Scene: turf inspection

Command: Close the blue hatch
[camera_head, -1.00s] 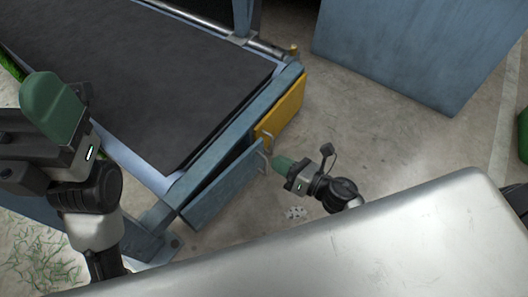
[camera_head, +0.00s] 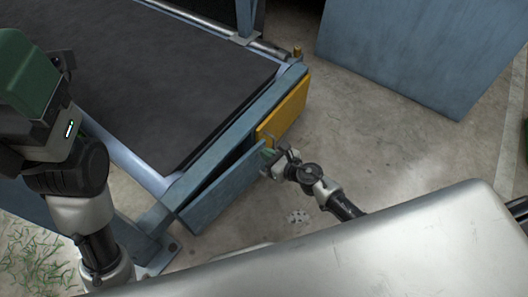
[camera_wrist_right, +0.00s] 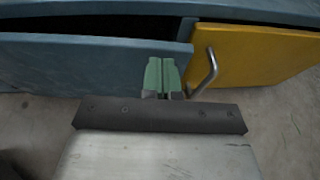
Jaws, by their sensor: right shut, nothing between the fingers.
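The blue hatch (camera_head: 222,189) is a flat panel on the end of the conveyor frame. It stands ajar, with a dark gap behind its upper edge. In the right wrist view the blue hatch (camera_wrist_right: 95,66) fills the left side. My right gripper (camera_head: 269,153) is at the hatch's free end, near the yellow panel. In the right wrist view its green fingers (camera_wrist_right: 161,74) are shut and empty, in front of the hatch's right end; I cannot tell if they touch it. My left gripper (camera_head: 28,75) is at the left, above the belt; its fingertips are not clear.
The yellow panel (camera_head: 284,110) beside the hatch has a metal handle (camera_wrist_right: 207,72). The black conveyor belt (camera_head: 150,75) lies behind. A large blue-grey box (camera_head: 420,50) stands at upper right. Concrete floor (camera_head: 385,140) is clear to the right; grass clippings (camera_head: 40,255) lie at lower left.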

